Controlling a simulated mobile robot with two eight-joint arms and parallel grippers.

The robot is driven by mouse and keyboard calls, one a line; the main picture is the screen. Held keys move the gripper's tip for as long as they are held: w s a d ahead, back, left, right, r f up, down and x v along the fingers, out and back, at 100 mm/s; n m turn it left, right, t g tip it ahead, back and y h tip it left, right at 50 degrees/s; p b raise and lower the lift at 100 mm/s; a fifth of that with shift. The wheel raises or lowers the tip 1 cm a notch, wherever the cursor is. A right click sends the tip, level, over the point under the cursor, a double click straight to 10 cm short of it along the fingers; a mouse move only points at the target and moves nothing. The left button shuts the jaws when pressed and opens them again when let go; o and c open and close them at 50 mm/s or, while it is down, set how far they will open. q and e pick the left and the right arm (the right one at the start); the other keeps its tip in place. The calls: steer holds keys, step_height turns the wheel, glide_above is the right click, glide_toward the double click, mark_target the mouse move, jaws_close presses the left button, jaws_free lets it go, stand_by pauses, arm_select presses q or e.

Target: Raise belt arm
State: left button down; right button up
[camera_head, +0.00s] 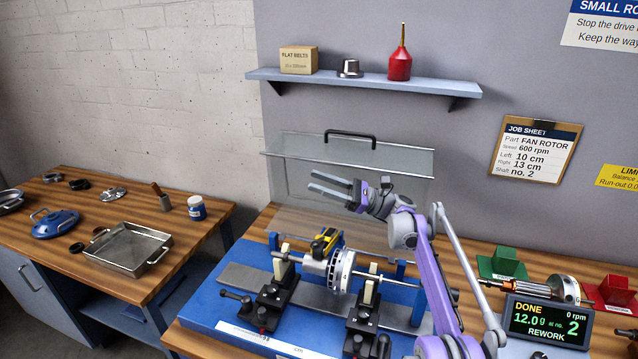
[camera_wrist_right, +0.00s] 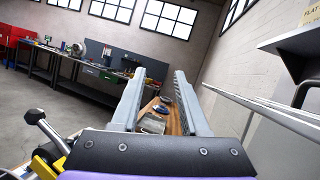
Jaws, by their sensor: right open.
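The balancing machine has a blue bed (camera_head: 205,310) with a white rotor (camera_head: 341,270) lying on a shaft across two black supports. A yellow and black part (camera_head: 325,242), apparently the belt arm, sits against the rotor's left side; whether a belt touches the rotor I cannot tell. A bar with a rounded end (camera_wrist_right: 45,125) and a yellow piece show at lower left in the right wrist view. My right gripper (camera_head: 312,183) is open and empty, above the rotor and in front of the clear guard. My left gripper is not in view.
The clear guard (camera_head: 400,165) with a black handle stands behind the rotor. A display (camera_head: 548,321) reads DONE, 12.0 g at no. 2, REWORK. Green (camera_head: 503,264) and red (camera_head: 610,293) holders stand at right. A shelf (camera_head: 365,84) is above, a side table (camera_head: 75,200) at left.

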jaws_close()
steer(key=c, duration=0.7)
jaws_free()
steer(key=o, duration=0.7)
steer(key=v, duration=1)
steer(key=shift+d+f, duration=0.2)
steer(key=shift+d, duration=0.15)
